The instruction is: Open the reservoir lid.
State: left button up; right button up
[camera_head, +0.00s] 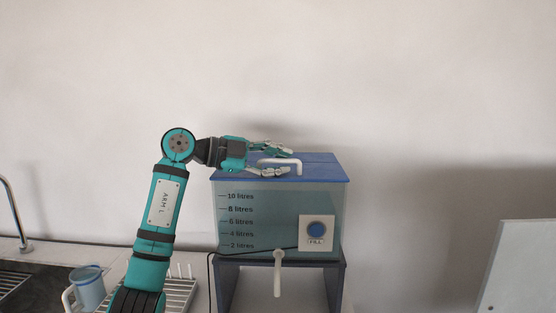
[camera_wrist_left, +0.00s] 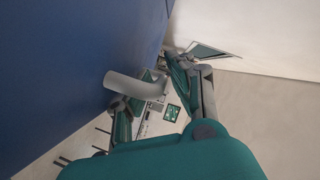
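The reservoir (camera_head: 275,215) is a clear tank with litre marks, on a blue stand. Its blue lid (camera_head: 325,168) lies flat and closed on top; its blue surface fills the left of the left wrist view (camera_wrist_left: 75,60). A white bar handle (camera_head: 298,165) stands on the lid and shows in the left wrist view (camera_wrist_left: 135,87). My left gripper (camera_head: 290,161) is at the handle, fingers spread with the handle between them. In the left wrist view the fingers (camera_wrist_left: 145,78) stay apart; I see no clear grip on the handle. My right gripper is out of view.
The tank front bears a FILL button (camera_head: 316,230) and a white tap (camera_head: 278,270). A blue mug (camera_head: 90,291), a dish rack (camera_head: 181,293) and a sink tap (camera_head: 14,215) are at left. A pale panel (camera_head: 520,270) stands at right. Above the lid is free.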

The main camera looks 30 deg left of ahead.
pick_arm(q)
grip_shut()
dwell(0.3)
